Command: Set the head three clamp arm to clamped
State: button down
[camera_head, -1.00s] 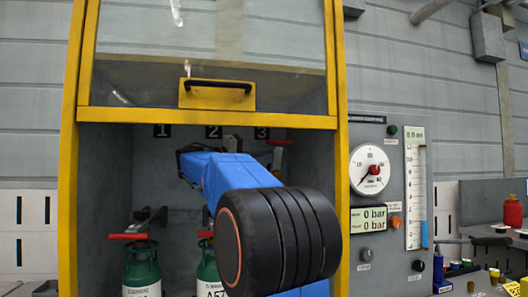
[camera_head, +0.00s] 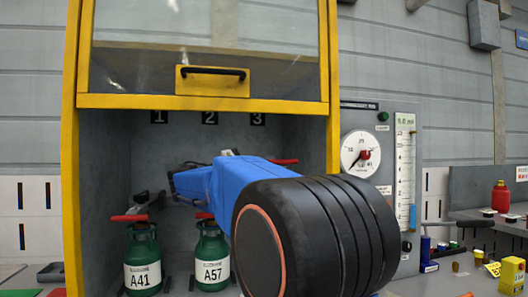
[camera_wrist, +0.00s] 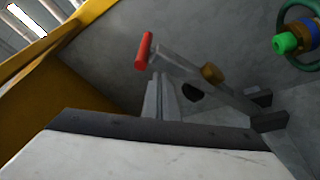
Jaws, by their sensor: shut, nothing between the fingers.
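The head three clamp arm has a red handle (camera_head: 285,161) that shows just above my blue arm link, under the number 3 plate (camera_head: 258,118). It sits higher than the red handles of heads one (camera_head: 129,218) and two (camera_head: 204,215). In the wrist view its red grip (camera_wrist: 143,52) and grey bar (camera_wrist: 182,67) slant down to a bracket at right. My gripper (camera_head: 178,184) is inside the cabinet, mostly hidden by my arm. In the wrist view its narrow grey fingers (camera_wrist: 157,92) are closed and empty below the bar's red end. I cannot tell if they touch it.
The yellow-framed sash (camera_head: 205,101) is raised above my arm. Green cylinders A41 (camera_head: 142,265) and A57 (camera_head: 211,262) stand at left and middle. The head three station below is hidden by my arm. A gauge panel (camera_head: 385,235) is at right.

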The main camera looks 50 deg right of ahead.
jog(key=shift+s+a+f, duration=0.2)
jog(key=shift+f, duration=0.35)
jog(key=shift+s+a+f, duration=0.15)
jog(key=shift+s+f, duration=0.1)
jog(key=shift+f, duration=0.25)
jog(key=shift+s+a+f, duration=0.2)
jog(key=shift+f, duration=0.35)
jog(key=w+a, duration=0.6)
jog(key=a, duration=0.1)
jog(key=shift+r, duration=0.3)
jog(key=shift+w, duration=0.1)
jog(key=shift+a, duration=0.1)
